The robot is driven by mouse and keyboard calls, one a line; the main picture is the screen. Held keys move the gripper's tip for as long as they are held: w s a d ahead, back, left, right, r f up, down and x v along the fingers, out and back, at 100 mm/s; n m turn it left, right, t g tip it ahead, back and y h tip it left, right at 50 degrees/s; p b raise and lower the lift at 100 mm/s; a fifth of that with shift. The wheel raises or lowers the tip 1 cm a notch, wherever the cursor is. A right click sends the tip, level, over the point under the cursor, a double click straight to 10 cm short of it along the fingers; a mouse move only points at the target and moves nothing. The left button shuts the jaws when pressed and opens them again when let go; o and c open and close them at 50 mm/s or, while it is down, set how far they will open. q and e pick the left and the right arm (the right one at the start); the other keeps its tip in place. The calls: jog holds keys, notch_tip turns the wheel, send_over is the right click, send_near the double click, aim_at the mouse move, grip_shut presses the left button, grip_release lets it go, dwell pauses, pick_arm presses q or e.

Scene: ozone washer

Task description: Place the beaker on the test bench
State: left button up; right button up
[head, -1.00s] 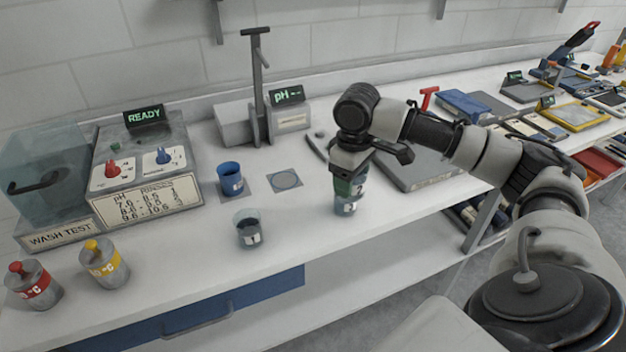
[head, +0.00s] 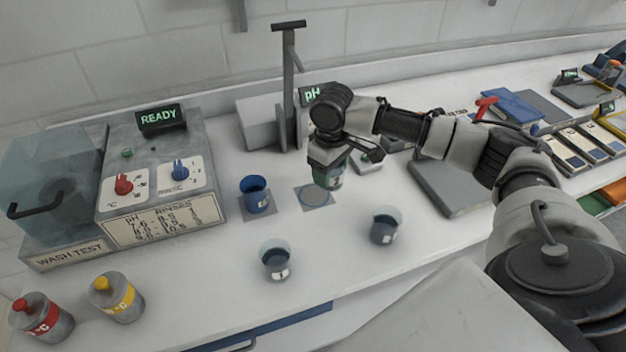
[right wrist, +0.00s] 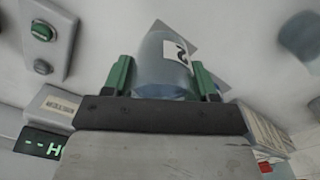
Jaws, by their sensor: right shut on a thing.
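My right gripper (head: 329,178) is shut on a clear bluish beaker (right wrist: 165,66) with a white number label. In the right wrist view its green fingers (right wrist: 162,82) sit on either side of the beaker. In the head view the held beaker is mostly hidden by the gripper, just above or at the right side of a grey square pad with a round mark (head: 313,197). I cannot tell whether it touches the pad. The pad lies on the white bench (head: 190,290), in front of the pH stand (head: 288,85). My left gripper is not in view.
A second clear beaker (head: 385,226) stands right of the pad, and one labelled 1 (head: 277,262) stands in front. A blue cup (head: 256,196) stands left on its own pad. The wash test machine (head: 155,180) and two bottles (head: 118,298) are further left.

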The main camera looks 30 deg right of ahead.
aim_at(313, 194)
jog(key=w, duration=0.1)
jog(key=w+a+f, duration=0.1)
jog(key=w+f, duration=0.1)
jog(key=shift+w+a, duration=0.15)
jog(key=shift+a, duration=0.1)
jog(key=shift+w+a+f, duration=0.2)
jog(key=shift+w+f, duration=0.2)
notch_tip(313, 194, down, 3)
jog(key=shift+s+f+p, duration=0.1)
jog(key=shift+p, duration=0.5)
jog(key=shift+f, duration=0.3)
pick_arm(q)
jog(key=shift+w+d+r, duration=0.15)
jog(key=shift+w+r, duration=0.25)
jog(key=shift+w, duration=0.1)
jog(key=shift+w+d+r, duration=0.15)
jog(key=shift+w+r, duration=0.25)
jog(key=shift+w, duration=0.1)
pick_arm(e)
jog(key=shift+f, duration=0.1)
jog(key=o, duration=1.1)
